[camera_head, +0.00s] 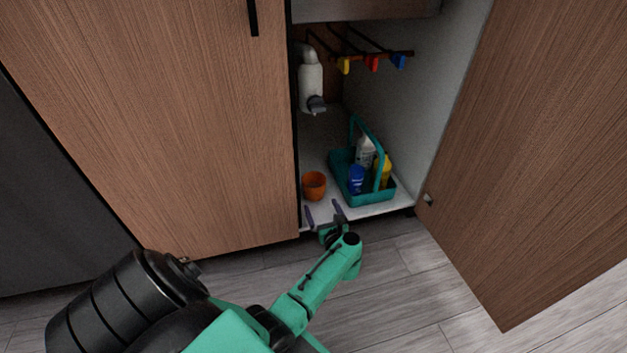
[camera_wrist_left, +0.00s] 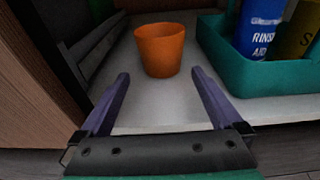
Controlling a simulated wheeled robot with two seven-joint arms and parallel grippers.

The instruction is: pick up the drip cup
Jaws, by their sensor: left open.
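The drip cup (camera_head: 314,186) is a small orange cup. It stands upright on the white cabinet floor near the front edge, left of a teal caddy. In the left wrist view the cup (camera_wrist_left: 160,50) is just beyond and between my fingertips, not touched by them. My left gripper (camera_head: 323,211) is open and empty at the cabinet's front edge, with its purple fingers pointing in at the cup. It also shows in the left wrist view (camera_wrist_left: 160,80). My right gripper is not in view.
The teal caddy (camera_head: 343,184) with several bottles stands close right of the cup. A white drain pipe (camera_head: 311,77) and colored valves (camera_head: 371,63) are above. The open door (camera_head: 545,150) is at right, the cabinet front (camera_head: 150,110) at left. Some shelf floor behind the cup is free.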

